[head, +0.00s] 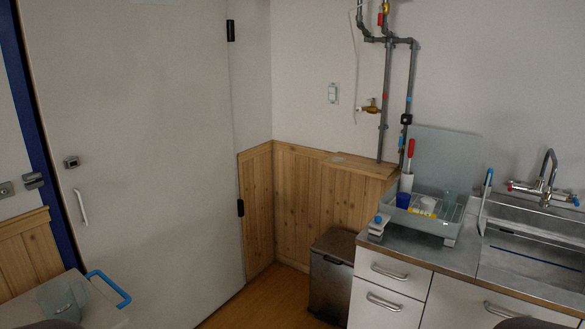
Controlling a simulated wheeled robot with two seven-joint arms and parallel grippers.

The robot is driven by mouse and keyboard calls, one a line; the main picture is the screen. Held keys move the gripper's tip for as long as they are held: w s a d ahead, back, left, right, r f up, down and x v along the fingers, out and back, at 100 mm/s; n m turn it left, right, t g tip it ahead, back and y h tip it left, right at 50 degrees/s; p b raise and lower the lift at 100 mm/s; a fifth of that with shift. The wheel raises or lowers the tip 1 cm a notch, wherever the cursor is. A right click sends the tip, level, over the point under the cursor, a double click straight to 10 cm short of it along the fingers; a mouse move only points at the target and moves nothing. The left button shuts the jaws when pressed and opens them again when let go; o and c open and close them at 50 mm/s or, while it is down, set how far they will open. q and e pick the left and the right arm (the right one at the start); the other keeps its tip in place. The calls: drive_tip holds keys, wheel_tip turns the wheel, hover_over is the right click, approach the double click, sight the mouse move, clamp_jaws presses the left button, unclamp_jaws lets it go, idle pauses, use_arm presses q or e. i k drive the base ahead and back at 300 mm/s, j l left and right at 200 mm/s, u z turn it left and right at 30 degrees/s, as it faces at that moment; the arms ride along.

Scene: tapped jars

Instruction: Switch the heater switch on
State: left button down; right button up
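A small white switch plate (333,93) is on the grey wall, left of the pipes and above the wood panelling. It is the only wall switch I can make out; no label on it is readable. It is too small to tell whether it is on or off. Neither of my grippers shows in the head view. Only dark rounded shapes, possibly parts of my arms, show at the bottom edge.
A dark bin (331,275) stands on the floor below the switch, beside the white cabinet (388,285). The counter holds a dish rack (432,222) and a sink (535,250). A large pale door (140,150) is left. A cart with a blue handle (112,287) is lower left.

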sight(332, 91)
drive_tip(key=i, duration=0.85)
drive_tip(key=i+j, duration=0.15)
drive_tip(key=i, duration=0.65)
drive_tip(key=i+z, duration=0.1)
drive_tip(key=i, duration=0.75)
drive_tip(key=i+j+z, duration=0.15)
drive_tip(key=i+z, duration=0.2)
drive_tip(key=i, duration=0.15)
drive_tip(key=i+j+z, duration=0.7)
drive_tip(key=i+j, duration=0.05)
drive_tip(key=i, duration=0.1)
